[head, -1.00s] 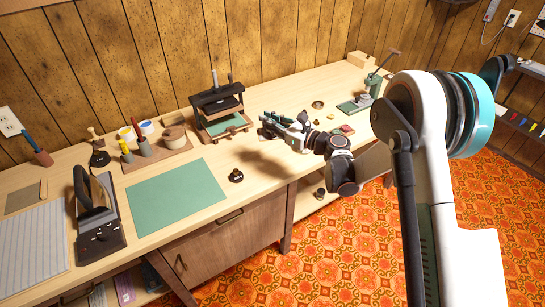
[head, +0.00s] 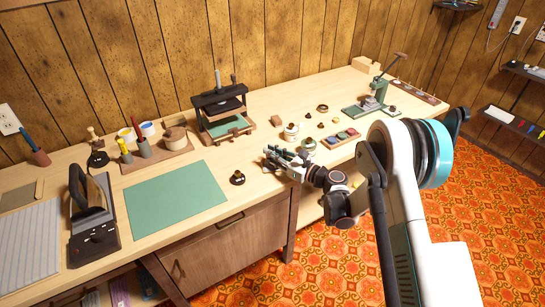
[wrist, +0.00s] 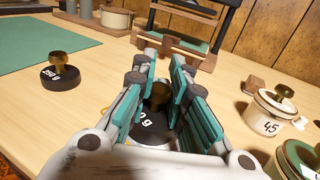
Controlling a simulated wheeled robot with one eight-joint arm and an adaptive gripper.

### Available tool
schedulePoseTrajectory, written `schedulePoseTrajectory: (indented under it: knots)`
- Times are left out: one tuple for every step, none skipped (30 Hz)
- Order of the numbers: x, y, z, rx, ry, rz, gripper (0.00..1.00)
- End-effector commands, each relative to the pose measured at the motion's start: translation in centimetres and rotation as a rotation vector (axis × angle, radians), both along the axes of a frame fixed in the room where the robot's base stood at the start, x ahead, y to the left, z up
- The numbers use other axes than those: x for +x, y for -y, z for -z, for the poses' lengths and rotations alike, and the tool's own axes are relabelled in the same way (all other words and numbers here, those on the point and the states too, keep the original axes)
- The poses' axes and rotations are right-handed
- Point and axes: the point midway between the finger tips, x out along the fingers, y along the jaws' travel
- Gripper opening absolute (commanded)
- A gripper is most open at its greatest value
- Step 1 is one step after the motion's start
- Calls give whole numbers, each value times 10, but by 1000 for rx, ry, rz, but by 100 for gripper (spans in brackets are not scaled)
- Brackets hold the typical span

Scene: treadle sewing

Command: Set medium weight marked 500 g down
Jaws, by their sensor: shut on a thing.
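My gripper (head: 276,157) is over the bench near its front edge, to the right of the green mat. In the wrist view my gripper (wrist: 163,68) is shut on a dark weight (wrist: 150,130) with a brass knob (wrist: 158,95). Only "0 g" of its marking shows; the fingers cover the rest. I cannot tell whether its base touches the bench. A second black weight with a brass knob, marked 250 g (wrist: 60,76), stands upright to the left, apart from the gripper. It also shows in the head view (head: 237,178). The held weight is hidden in the head view.
A white pot marked 45 (wrist: 268,112) and a green pot (wrist: 296,160) stand right of the gripper. A press (head: 221,105) stands behind. The green mat (head: 175,198) lies left. Bare bench (head: 258,190) lies around the 250 g weight.

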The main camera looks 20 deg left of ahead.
Motion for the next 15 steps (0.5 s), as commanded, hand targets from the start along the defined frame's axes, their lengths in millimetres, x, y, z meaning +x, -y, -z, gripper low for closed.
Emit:
schedulePoseTrajectory:
  knots:
    - [0,0,0,1,-1,0,0]
    - [0,0,0,1,-1,0,0]
    - [0,0,-1,1,-1,0,0]
    - [0,0,-1,1,-1,0,0]
    - [0,0,-1,1,-1,0,0]
    - [0,0,-1,1,-1,0,0]
    - [0,0,-1,1,-1,0,0]
    - [0,0,0,1,-1,0,0]
    - [0,0,1,1,-1,0,0]
    - [0,0,2,1,-1,0,0]
    - [0,0,3,1,-1,0,0]
    - [0,0,4,1,-1,0,0]
    - [0,0,5,1,-1,0,0]
    - [0,0,5,1,-1,0,0]
    - [0,0,6,1,-1,0,0]
